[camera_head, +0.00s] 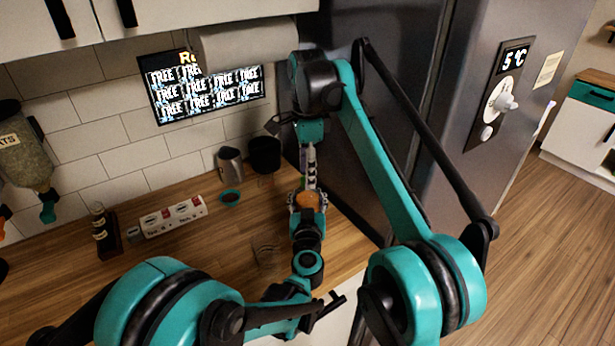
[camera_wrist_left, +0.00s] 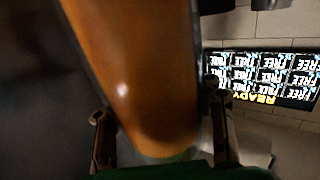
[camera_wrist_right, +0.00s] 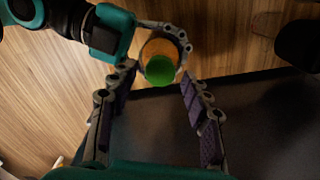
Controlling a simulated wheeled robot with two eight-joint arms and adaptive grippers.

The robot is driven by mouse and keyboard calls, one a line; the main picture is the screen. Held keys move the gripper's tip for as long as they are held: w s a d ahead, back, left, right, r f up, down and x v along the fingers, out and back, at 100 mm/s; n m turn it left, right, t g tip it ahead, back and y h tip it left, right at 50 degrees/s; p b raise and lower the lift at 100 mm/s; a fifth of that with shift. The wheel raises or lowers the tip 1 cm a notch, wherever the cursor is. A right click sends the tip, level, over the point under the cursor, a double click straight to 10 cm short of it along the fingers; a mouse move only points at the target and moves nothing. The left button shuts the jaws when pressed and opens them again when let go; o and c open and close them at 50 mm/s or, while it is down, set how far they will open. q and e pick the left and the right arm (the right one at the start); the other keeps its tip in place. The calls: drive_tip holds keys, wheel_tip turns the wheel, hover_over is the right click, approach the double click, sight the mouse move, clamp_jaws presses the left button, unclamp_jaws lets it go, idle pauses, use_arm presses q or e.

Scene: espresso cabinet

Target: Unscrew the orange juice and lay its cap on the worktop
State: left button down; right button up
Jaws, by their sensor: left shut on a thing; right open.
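The orange juice bottle (camera_head: 307,201) is above the right part of the wooden worktop (camera_head: 200,265). My left gripper (camera_wrist_left: 155,115) is shut around the bottle, whose orange body (camera_wrist_left: 140,60) fills much of the left wrist view. In the right wrist view the green cap (camera_wrist_right: 160,70) shows on the bottle (camera_wrist_right: 168,45), seen from its top end. My right gripper (camera_wrist_right: 159,78) points down from above. Its fingers are open, one on each side of the cap in that view; whether they touch it cannot be told.
A metal jug (camera_head: 230,165), a black cup (camera_head: 265,155) and a small teal dish (camera_head: 230,198) stand by the wall. A socket block (camera_head: 170,217) and a dark bottle (camera_head: 104,232) stand further left. A clear glass (camera_head: 266,253) is near the front. The fridge (camera_head: 400,50) rises at right.

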drive_tip(key=shift+f, duration=1.15)
clamp_jaws()
drive_tip(key=n, duration=1.2)
drive_tip(key=shift+r, duration=0.1)
drive_tip(key=shift+o, duration=0.5)
unclamp_jaws()
